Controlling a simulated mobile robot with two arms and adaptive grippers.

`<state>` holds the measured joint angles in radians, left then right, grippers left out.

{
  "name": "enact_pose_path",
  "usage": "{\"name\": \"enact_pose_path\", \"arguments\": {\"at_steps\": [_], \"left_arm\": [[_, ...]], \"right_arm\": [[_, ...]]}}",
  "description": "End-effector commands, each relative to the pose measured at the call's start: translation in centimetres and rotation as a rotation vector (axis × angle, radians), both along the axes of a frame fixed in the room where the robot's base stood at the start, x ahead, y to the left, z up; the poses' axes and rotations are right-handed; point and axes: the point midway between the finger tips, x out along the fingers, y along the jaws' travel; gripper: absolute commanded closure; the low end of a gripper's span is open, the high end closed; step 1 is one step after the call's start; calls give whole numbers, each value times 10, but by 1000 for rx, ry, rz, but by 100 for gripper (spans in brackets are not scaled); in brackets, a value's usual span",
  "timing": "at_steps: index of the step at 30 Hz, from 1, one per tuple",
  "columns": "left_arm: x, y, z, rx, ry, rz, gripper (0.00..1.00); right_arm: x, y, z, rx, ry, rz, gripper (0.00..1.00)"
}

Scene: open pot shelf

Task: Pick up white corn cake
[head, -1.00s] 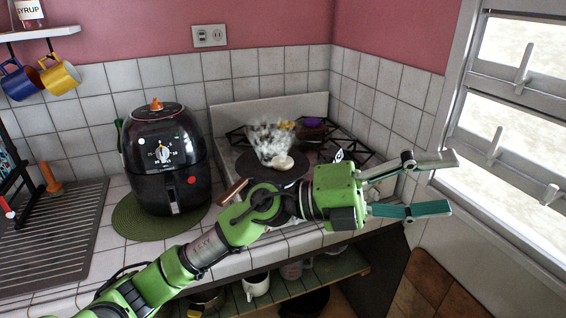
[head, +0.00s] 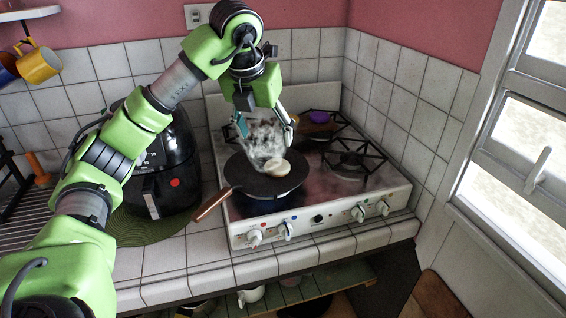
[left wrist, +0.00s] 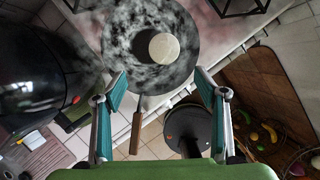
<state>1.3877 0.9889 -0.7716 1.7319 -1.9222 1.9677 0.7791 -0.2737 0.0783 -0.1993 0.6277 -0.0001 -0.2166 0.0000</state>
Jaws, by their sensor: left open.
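The white corn cake (head: 276,167) is a small pale round disc on the dark flat pan (head: 250,180), near its right side. Steam partly veils the pan. In the left wrist view the cake (left wrist: 164,47) lies on the pan (left wrist: 186,72), ahead of the fingers. My left gripper (head: 266,124) is open and empty, pointing down above the pan, a little behind and above the cake. In the left wrist view the open fingers (left wrist: 162,84) stand wide apart, with the pan handle (left wrist: 136,132) showing between them. My right gripper is not in view.
The pan sits on a white stove (head: 330,215) with black grates (head: 352,160). A black air fryer (head: 170,165) stands left of the stove, partly behind my left arm. A purple item (head: 319,117) is at the back. The tiled counter front (head: 180,265) is clear.

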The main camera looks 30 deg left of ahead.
Motion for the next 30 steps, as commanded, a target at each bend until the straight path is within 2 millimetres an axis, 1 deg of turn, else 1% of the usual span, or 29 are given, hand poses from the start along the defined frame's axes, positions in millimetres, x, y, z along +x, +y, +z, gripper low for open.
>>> {"name": "enact_pose_path", "arguments": {"at_steps": [1, 4, 6, 8, 11, 14, 16, 19, 21, 24, 27, 30], "left_arm": [[2, 1, -11, 1, 7, -1, 35], [10, 3, -29, 0, 6, -1, 35], [15, 3, -41, -1, 6, -2, 35], [19, 4, -50, -1, 5, -2, 35], [23, 4, -60, -2, 3, -4, 35], [26, 5, -64, -1, 1, -5, 35], [28, 4, -68, -2, 3, -5, 35], [35, 1, -80, -2, 6, -6, 35], [41, 0, -89, -3, 4, -6, 35], [45, 2, -103, -1, 4, -4, 35], [48, 2, -110, -1, 2, -6, 35], [49, 3, -112, -2, 1, -6, 35]], "right_arm": [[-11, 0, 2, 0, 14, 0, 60], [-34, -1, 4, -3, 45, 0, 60], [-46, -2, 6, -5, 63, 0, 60], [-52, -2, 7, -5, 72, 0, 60], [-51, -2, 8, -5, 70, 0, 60], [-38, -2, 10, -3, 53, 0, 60], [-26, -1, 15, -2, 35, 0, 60], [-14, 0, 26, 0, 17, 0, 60], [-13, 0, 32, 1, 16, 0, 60], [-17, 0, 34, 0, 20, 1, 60], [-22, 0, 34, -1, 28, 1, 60], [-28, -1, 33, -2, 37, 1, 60]]}}
